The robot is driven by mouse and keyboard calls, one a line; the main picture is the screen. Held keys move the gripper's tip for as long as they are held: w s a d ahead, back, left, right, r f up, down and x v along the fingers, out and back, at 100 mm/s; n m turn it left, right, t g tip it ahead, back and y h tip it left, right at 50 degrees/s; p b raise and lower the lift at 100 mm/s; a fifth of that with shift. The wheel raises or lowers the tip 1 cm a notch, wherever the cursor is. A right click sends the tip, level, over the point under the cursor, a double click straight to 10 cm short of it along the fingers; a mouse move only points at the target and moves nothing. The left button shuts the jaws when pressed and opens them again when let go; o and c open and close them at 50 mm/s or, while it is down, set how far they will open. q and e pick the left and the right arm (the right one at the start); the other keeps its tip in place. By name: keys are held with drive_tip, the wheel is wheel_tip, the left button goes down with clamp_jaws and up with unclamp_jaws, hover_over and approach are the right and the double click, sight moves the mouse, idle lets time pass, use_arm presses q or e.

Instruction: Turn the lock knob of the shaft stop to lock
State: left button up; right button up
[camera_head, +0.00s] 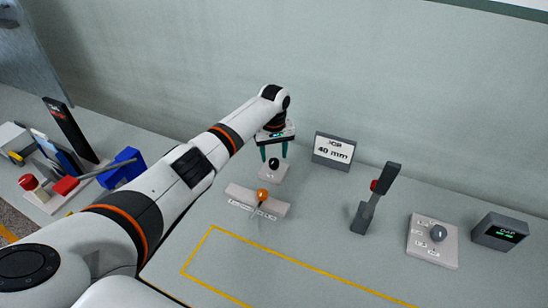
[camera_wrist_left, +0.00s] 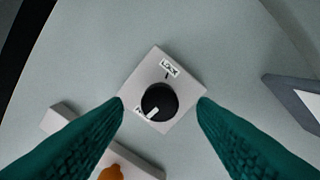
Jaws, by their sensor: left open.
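The lock knob (camera_head: 274,163) is a round black knob on a light grey square plate (camera_head: 268,178) near the wall. In the left wrist view the knob (camera_wrist_left: 159,102) shows a white pointer line turned to the lower left, towards a partly hidden label. The LOCK label (camera_wrist_left: 170,68) sits at the opposite edge of the plate, beside a short black mark. My left gripper (camera_head: 274,156) is open above the plate, its green fingers on either side of the knob and apart from it. My right gripper is not in view.
A grey block with an orange ball knob (camera_head: 262,194) stands just in front of the plate. A "40 mm" sign (camera_head: 333,150) is to the right. A lever (camera_head: 372,203), a selector panel (camera_head: 433,240) and a display box (camera_head: 499,232) stand further right.

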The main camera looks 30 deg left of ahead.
sight(274, 164)
use_arm(q)
drive_tip(key=shift+f, duration=1.4)
drive_tip(key=shift+c, duration=0.3)
drive_tip(key=c, duration=0.9)
